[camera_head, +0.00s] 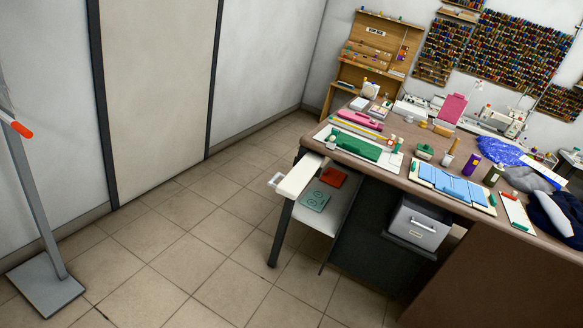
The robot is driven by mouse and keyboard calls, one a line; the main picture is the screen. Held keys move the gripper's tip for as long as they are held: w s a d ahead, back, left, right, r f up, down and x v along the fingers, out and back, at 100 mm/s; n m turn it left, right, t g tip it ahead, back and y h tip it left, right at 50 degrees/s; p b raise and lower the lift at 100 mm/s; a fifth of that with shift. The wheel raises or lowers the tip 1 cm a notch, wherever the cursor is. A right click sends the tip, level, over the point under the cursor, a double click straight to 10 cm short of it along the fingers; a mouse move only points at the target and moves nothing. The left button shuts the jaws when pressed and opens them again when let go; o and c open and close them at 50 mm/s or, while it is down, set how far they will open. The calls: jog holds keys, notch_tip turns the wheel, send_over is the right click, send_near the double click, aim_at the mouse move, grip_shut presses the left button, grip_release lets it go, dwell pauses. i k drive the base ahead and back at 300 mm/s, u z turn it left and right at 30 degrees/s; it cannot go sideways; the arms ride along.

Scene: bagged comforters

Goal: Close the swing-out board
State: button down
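A narrow white board (300,176) sticks out from the left end of the long brown-topped work table (388,160), just under the table top. A small pale loop handle (275,180) is at its outer left end. The board stands out over the tiled floor, near the table's dark front leg. Its inner end is hidden under the table edge. My gripper is not in view.
A white lower shelf (328,212) holds red and green folded items below the board. A grey drawer unit (418,224) hangs under the table. A grey stand (45,284) is at far left. Tiled floor (180,255) left of the table is clear.

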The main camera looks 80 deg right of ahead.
aim_at(293, 184)
jog(key=u, duration=0.05)
jog(key=i, duration=3.65)
jog(key=z, duration=3.9)
jog(key=i, duration=0.65)
jog(key=z, duration=0.2)
